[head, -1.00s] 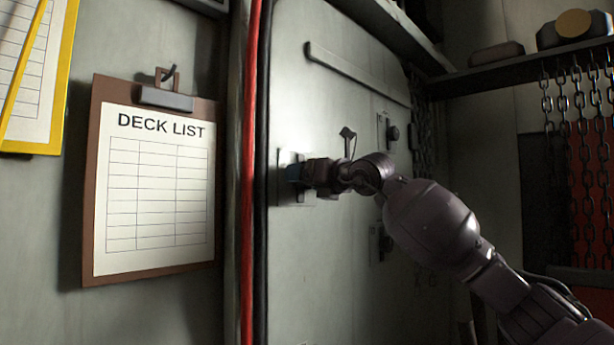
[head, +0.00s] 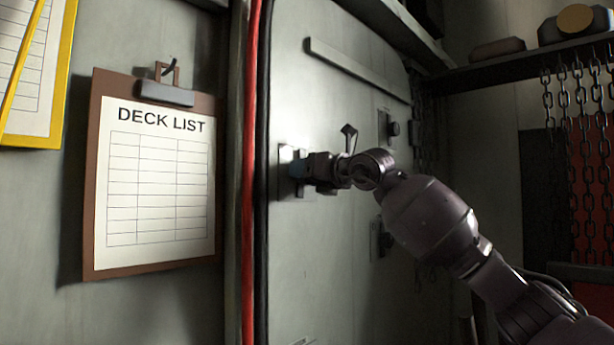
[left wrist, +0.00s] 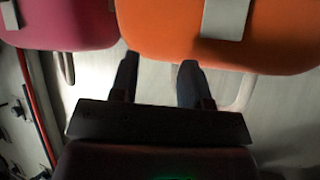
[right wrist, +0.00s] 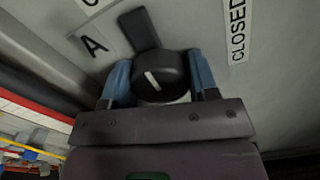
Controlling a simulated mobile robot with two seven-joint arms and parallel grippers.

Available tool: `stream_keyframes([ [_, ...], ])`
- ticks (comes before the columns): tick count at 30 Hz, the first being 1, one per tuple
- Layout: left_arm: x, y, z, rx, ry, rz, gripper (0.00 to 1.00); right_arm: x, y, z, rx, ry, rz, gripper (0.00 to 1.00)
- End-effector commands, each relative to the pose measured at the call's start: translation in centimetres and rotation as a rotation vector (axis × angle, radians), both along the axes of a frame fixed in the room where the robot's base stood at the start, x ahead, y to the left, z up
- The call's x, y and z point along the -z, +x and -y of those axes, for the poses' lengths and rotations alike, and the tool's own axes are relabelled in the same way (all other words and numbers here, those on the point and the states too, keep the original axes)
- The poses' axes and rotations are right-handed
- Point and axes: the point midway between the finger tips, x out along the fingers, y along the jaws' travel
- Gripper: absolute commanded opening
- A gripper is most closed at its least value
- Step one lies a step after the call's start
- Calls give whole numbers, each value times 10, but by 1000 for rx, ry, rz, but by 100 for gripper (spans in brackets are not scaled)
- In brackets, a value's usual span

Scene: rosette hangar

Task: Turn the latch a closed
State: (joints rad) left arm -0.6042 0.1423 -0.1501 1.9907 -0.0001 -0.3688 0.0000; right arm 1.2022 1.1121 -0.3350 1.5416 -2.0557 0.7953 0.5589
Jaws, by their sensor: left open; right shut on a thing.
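Latch a is a round black knob (right wrist: 160,72) with a white line and a short black arm pointing up and slightly left in the right wrist view. An "A" label (right wrist: 94,44) is left of it and a "CLOSED" label (right wrist: 238,30) right of it. The arm points between the CLOSED label and a cut-off label at the upper left. My right gripper (right wrist: 161,84) is shut on the knob, one blue fingertip on each side. In the head view this gripper (head: 298,168) is at the grey door, hiding most of the latch. My left gripper (left wrist: 158,72) is open and empty.
More knobs sit on the grey door (head: 320,255), at upper right (head: 392,129) and lower right (head: 385,240). A clipboard (head: 90,180) hangs left of red and black cables. Chains hang at right. Orange (left wrist: 165,35) and pink (left wrist: 70,25) objects are near my left gripper.

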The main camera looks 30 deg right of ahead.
Motion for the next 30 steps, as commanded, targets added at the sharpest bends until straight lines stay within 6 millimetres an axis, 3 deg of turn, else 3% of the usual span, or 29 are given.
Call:
stream_keyframes([
  [12, 22, -5, 0, -1, 0, -17, 43, 2, 1, -1, -1, 312, -110, 31],
  [30, 16, 1, 1, 2, 1, -6, 43, -1, 0, -1, -1, 852, -297, 31],
])
